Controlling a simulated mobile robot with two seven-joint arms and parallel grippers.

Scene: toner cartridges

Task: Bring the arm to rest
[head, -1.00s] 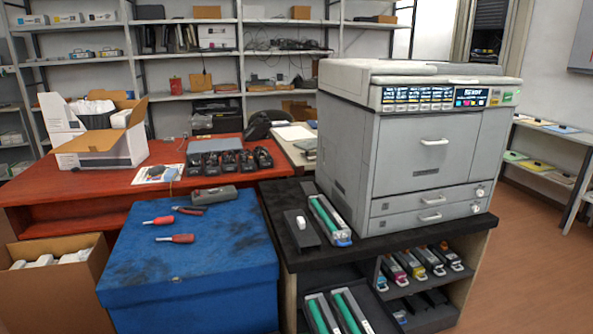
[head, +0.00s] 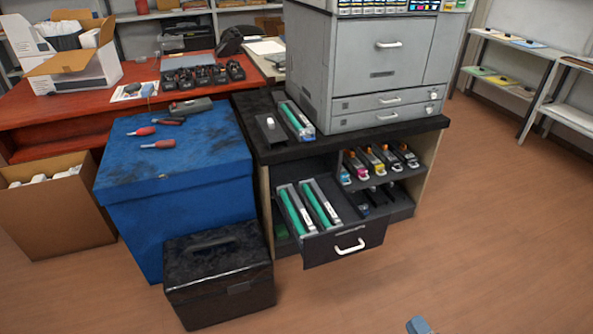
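A small grey-blue tip of my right gripper (head: 418,325) shows at the bottom edge of the head view, right of centre. It is over the bare floor, apart from the open drawer and the cabinet. Most of it is cut off by the frame edge, so I cannot tell if it is open or shut. Nothing shows held in the visible part. My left gripper is not in view.
A black drawer (head: 345,244) with green-and-grey cartridges sticks out of the cabinet below the grey printer (head: 385,60). A black toolbox (head: 218,275) stands on the floor before the blue chest (head: 200,165). The floor (head: 480,240) at right is clear.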

